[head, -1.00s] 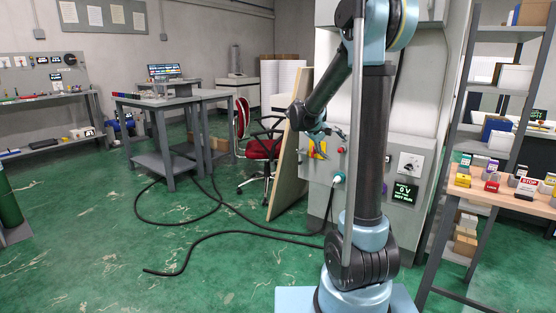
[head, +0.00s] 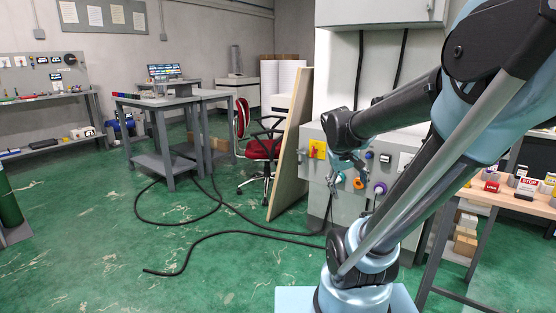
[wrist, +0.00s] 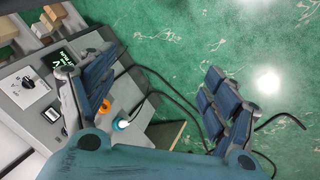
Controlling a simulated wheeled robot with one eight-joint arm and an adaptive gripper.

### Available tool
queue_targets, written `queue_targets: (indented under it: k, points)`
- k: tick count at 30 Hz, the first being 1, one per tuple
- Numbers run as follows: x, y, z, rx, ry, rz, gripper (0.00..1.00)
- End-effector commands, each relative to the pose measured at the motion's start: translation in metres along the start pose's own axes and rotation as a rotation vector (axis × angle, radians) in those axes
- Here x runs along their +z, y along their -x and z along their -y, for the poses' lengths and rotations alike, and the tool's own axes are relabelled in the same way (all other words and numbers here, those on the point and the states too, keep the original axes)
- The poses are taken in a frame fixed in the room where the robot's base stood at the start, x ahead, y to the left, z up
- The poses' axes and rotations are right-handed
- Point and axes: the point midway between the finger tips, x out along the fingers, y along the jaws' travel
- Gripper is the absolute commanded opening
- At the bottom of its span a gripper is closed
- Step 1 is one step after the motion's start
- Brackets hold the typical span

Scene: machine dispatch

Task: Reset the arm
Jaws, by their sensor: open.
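My gripper (head: 345,178) hangs in front of the grey machine's control panel (head: 312,178) in the head view, with my arm bent over from the right. In the wrist view my gripper (wrist: 155,90) has its two dark blue fingers spread wide. Nothing is between them; green floor and a black cable show beyond. The left finger overlaps the panel in that view, but I cannot tell whether it touches. The panel carries a dial (wrist: 36,87), a display (wrist: 62,57), an orange part (wrist: 104,107) and a pale plug (wrist: 121,124).
A wooden board (head: 290,145) leans beside the machine, near a red chair (head: 262,148). A black cable (head: 235,233) lies on the green floor. A workbench (head: 465,199) with padlocks and tags stands at right.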

Motion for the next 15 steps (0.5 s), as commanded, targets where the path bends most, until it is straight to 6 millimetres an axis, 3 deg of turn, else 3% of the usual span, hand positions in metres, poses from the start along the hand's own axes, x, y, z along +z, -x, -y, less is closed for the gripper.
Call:
queue_targets:
  k: [6, 15]
  points:
    - [0.054, -0.010, 0.026, -0.105, -0.052, 0.001, 0.80]
    - [0.110, -0.028, 0.066, -0.240, -0.117, -0.003, 0.80]
